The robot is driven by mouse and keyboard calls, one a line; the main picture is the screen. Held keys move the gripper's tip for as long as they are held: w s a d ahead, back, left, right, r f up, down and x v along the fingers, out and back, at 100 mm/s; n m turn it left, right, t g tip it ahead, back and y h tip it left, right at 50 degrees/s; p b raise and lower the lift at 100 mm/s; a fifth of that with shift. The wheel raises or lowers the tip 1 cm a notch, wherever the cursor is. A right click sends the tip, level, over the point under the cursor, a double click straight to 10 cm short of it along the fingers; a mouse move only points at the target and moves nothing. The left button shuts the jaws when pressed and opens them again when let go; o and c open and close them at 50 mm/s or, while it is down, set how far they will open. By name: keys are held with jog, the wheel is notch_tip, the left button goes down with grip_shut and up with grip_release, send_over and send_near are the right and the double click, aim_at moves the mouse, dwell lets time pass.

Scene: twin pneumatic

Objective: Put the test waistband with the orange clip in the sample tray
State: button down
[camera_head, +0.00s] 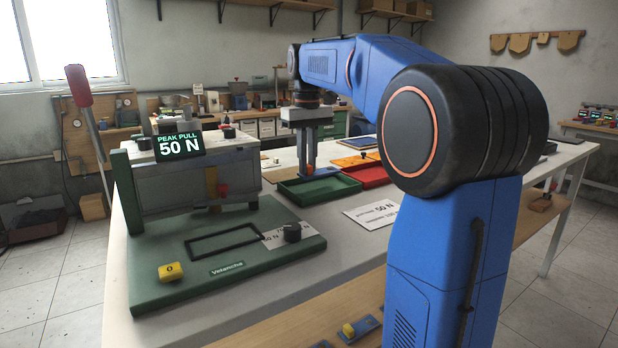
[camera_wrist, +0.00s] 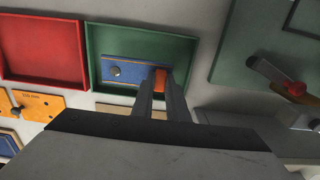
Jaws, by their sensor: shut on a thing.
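The test waistband (camera_wrist: 137,72) is a blue strip with a dark round knob near its left end and an orange clip (camera_wrist: 160,79) at its right end. My gripper (camera_wrist: 162,80) is shut on it at the orange clip. In the wrist view the band lies within the outline of a green-rimmed tray (camera_wrist: 180,34). I cannot tell whether it touches the tray floor. In the head view my gripper (camera_head: 308,170) points down into the same green tray (camera_head: 345,191), and the band there is mostly hidden by the fingers and too small to make out.
A red tray (camera_wrist: 42,47) adjoins the green one. The green-based test machine (camera_head: 225,262) with a "50 N" display (camera_head: 180,145) stands at the left of the table. A printed card (camera_head: 372,213) lies in front of the trays.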

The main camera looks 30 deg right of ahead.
aim_at(307, 176)
jog(key=shift+f, duration=2.15)
jog(key=shift+f, duration=0.1)
jog(key=c, duration=1.7)
grip_release()
jog(key=shift+c, duration=0.2)
notch_tip(307, 176, up, 12)
jog(key=shift+f, duration=0.15)
jog(key=shift+r, duration=0.3)
jog(key=shift+s, duration=0.15)
